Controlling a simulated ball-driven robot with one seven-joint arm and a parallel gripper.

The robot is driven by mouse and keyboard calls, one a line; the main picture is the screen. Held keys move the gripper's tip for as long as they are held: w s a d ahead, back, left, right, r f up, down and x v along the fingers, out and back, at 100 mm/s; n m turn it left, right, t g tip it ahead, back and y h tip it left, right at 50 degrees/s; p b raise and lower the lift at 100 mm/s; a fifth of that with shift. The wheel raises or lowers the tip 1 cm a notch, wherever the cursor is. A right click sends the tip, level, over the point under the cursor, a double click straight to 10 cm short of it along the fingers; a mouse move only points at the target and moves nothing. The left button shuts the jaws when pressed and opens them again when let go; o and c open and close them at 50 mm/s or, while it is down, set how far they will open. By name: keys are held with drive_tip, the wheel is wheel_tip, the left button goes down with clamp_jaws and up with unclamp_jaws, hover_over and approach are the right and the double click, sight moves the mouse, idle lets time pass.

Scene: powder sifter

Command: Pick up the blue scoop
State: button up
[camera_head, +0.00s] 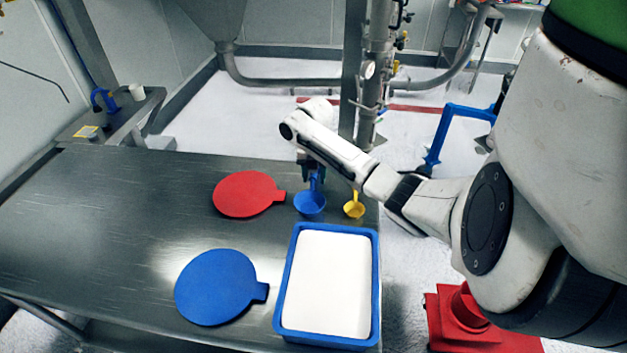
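The blue scoop (310,204) is at the right part of the metal table, between a red disc and a small yellow scoop. Its round bowl is toward the front and its handle points back and up to my gripper. My gripper (309,178) points down at the handle, at the end of my white arm. The fingers are small, dark and partly hidden by the wrist, so I cannot tell whether they are shut on the handle or around it. I cannot tell whether the bowl touches the table.
The yellow scoop (354,208) is close on the right. The red disc (245,194) lies to the left. A blue tray (284,294) of white powder and a blue disc (214,288) are in front. The metal table (110,225) is clear at left.

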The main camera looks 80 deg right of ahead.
clamp_jaws()
drive_tip(key=shift+r, duration=0.2)
drive_tip(key=shift+r, duration=0.25)
wheel_tip(320, 180, up, 2)
drive_tip(key=shift+r, duration=0.1)
drive_tip(key=s+a+r+p, duration=0.2)
drive_tip(key=s+a+r, duration=0.6)
drive_tip(key=s+r, duration=0.2)
drive_tip(key=shift+s+a, duration=0.2)
drive_tip(key=shift+s, duration=0.4)
